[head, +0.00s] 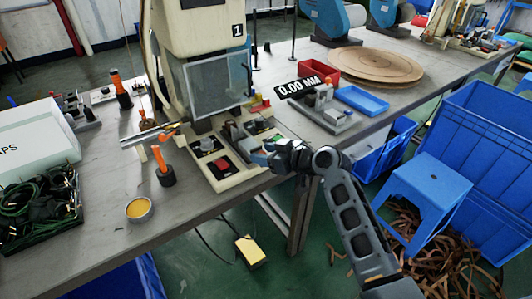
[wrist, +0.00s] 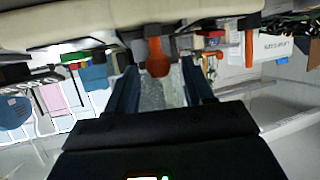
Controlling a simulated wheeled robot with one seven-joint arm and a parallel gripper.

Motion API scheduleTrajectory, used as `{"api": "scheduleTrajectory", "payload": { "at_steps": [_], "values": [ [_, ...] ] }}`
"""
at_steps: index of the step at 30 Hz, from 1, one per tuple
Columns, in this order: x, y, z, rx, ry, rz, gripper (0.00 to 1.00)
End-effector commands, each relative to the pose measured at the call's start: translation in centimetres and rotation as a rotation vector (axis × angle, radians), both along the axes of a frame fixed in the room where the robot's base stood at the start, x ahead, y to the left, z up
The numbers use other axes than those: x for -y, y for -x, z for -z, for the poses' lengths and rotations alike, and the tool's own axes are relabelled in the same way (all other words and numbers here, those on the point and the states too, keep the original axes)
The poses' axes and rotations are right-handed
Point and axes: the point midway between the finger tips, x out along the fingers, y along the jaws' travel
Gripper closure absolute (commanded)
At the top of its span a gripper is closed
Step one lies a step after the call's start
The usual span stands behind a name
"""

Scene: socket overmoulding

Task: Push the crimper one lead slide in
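Crimper one (head: 200,50) is the cream machine marked "1", with a clear guard and a cream bed (head: 236,184) at the table's front edge. My gripper (head: 262,152) is at the right side of this bed, reaching in from the right. In the wrist view, which looks upside down, its two dark blue fingers (wrist: 160,80) are apart, with an orange-red knob (wrist: 158,60) showing in the gap. I cannot tell whether the knob is between the fingertips or beyond them. I cannot make out the lead slide for certain; my gripper covers part of the bed there.
A fixture (head: 328,113) with a "0.00 MM" label (head: 299,87) stands right of the crimper, beside a blue tray (head: 362,101). An orange-handled post (head: 162,168) and a yellow tin (head: 139,209) stand left. A blue stool (head: 425,190) is on the floor right of my arm.

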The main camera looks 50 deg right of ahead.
Motion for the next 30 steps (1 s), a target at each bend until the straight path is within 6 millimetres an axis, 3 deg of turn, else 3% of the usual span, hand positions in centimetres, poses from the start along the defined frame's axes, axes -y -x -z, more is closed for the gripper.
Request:
{"api": "scheduleTrajectory", "payload": {
  "at_steps": [2,16,30],
  "values": [
    [0.00,0.02,0.00,0.000,0.000,0.000,0.55],
    [0.00,0.04,-0.01,0.000,0.000,0.000,1.00],
    [0.27,-0.80,0.16,0.001,0.001,0.000,1.00]
  ]
}}
